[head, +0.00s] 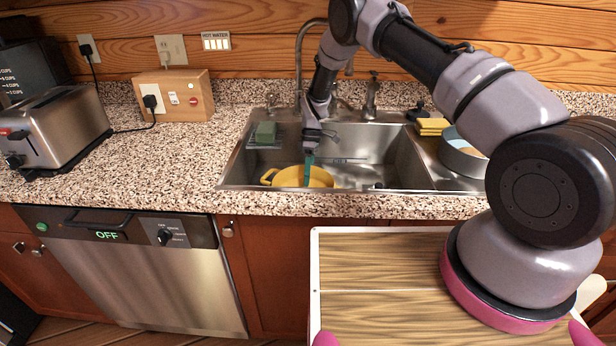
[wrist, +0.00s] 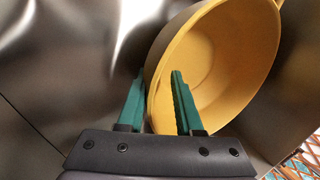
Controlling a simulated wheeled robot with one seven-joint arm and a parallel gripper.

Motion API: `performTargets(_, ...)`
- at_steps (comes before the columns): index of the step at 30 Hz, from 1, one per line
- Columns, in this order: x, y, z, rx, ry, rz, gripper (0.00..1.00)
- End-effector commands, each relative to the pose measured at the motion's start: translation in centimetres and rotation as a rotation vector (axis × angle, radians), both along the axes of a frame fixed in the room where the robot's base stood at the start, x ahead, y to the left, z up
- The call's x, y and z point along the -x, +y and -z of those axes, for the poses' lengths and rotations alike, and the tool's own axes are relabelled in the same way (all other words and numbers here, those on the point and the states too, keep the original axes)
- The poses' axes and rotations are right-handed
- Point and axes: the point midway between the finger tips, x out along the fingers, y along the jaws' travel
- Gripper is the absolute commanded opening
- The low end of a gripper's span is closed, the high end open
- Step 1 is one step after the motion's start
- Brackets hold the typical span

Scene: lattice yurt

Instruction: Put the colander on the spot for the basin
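A yellow bowl-shaped vessel with a side handle, which I take for the colander (head: 305,177), sits in the left sink bowl near its front wall. No holes show in it. My gripper (head: 309,172) reaches down into the sink at the colander. In the wrist view the colander (wrist: 235,70) looks tilted, and my green gripper fingers (wrist: 158,95) straddle its rim: one outside the wall, one inside. The fingers are apart, with a gap showing between the inner finger and the wall. I cannot make out a marked spot for the basin.
A grey round vessel (head: 462,158) sits in the right sink bowl. A green sponge (head: 265,132) and yellow sponges (head: 432,126) lie by the sink. The faucet (head: 301,60) rises behind. A toaster (head: 58,128) and wooden socket box (head: 173,95) stand left; the counter (head: 170,165) between is clear.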

Motion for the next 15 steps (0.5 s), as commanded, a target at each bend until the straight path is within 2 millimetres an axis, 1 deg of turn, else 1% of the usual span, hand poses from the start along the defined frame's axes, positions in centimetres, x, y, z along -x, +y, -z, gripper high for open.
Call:
performTargets(10,0.0,0.0,-0.3,0.0,-0.001,0.0,0.37)
performTargets(13,-0.5,0.0,-1.2,-0.003,-0.003,0.0,0.37)
performTargets(15,-0.9,-0.1,-2.2,-0.002,-0.003,0.001,0.37)
